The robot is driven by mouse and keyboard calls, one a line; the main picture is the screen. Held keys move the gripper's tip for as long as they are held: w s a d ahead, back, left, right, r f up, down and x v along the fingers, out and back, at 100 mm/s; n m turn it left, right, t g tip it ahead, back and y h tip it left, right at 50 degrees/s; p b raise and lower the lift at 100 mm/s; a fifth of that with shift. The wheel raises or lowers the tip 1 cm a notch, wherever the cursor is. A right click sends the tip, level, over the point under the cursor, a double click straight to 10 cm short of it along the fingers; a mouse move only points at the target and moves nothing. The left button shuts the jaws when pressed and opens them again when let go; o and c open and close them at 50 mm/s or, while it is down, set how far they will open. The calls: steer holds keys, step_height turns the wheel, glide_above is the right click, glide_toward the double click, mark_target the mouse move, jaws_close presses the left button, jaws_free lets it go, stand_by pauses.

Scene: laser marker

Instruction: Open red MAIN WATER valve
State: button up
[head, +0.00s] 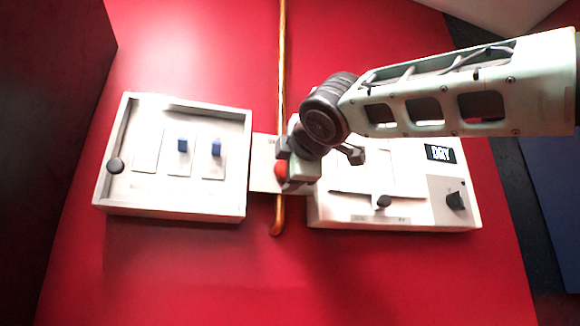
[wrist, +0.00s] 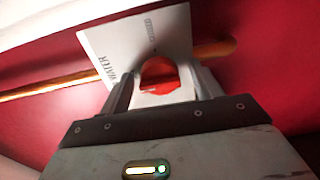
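The red valve handle (head: 281,171) is on a white plate (head: 263,181) crossed by a copper pipe (head: 283,60). My gripper (head: 290,165) is at the valve and hides part of it in the head view. In the wrist view, the red handle (wrist: 158,74) lies between the two fingers of my gripper (wrist: 160,82). The fingers are spread, one on each side, with the white plate showing between them and the handle. I cannot tell whether either finger touches it. The plate (wrist: 112,42) shows the words WATER and CLOSED.
A second white panel (head: 420,211), with a DRY display (head: 440,153) and a black knob (head: 455,200), is to the right. My arm passes in front of it. The red surface below is clear.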

steer(key=shift+s, duration=0.1)
steer(key=b+v, duration=0.7)
steer(key=v, duration=1)
steer(key=shift+s+d+r, duration=0.1)
